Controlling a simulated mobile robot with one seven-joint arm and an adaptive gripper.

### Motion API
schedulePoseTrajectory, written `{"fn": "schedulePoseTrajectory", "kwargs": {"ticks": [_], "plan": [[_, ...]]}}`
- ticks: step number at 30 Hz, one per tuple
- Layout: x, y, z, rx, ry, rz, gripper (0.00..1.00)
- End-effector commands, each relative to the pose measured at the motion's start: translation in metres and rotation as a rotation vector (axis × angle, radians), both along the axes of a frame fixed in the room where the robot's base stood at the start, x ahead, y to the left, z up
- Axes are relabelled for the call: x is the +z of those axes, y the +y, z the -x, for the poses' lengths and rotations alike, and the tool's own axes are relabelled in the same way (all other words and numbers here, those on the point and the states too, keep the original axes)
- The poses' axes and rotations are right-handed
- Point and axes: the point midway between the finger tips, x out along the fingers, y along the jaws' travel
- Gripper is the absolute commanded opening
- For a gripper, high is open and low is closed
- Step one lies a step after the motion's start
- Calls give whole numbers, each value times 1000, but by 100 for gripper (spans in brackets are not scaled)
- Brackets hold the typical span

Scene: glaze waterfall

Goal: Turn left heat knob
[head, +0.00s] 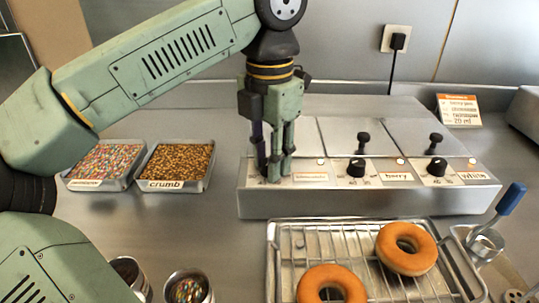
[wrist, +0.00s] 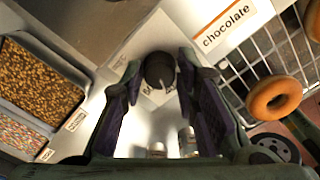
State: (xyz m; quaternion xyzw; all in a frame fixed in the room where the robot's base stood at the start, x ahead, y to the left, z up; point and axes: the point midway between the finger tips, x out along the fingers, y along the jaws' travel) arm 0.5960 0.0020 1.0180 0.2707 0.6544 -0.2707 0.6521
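The glaze warmer (head: 370,204) is a long steel unit with a row of black heat knobs on its sloped front. The left heat knob (wrist: 159,71) shows in the wrist view as a dark round knob with a light pointer mark. My gripper (head: 272,175) points down over the left end of the panel and mostly hides that knob in the head view. In the wrist view my gripper (wrist: 160,66) has one finger on each side of the knob. A gap shows on the left; the right finger is very close, and I cannot tell whether it touches.
The middle knob (head: 356,167) and right knob (head: 437,166) sit farther along the panel. A rack (head: 345,238) with two donuts stands in front. Trays of sprinkles (head: 104,162) and crumb (head: 177,165) lie left. A blue-handled tool (head: 510,200) is at right.

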Motion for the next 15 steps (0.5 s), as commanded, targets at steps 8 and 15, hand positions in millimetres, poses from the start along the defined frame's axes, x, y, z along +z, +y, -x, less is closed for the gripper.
{"fn": "schedulePoseTrajectory", "kwargs": {"ticks": [8, 15], "plan": [[0, 0, 0, 0, -2, 1, 46], [1, 0, -1, 0, -3, 1, 46]]}}
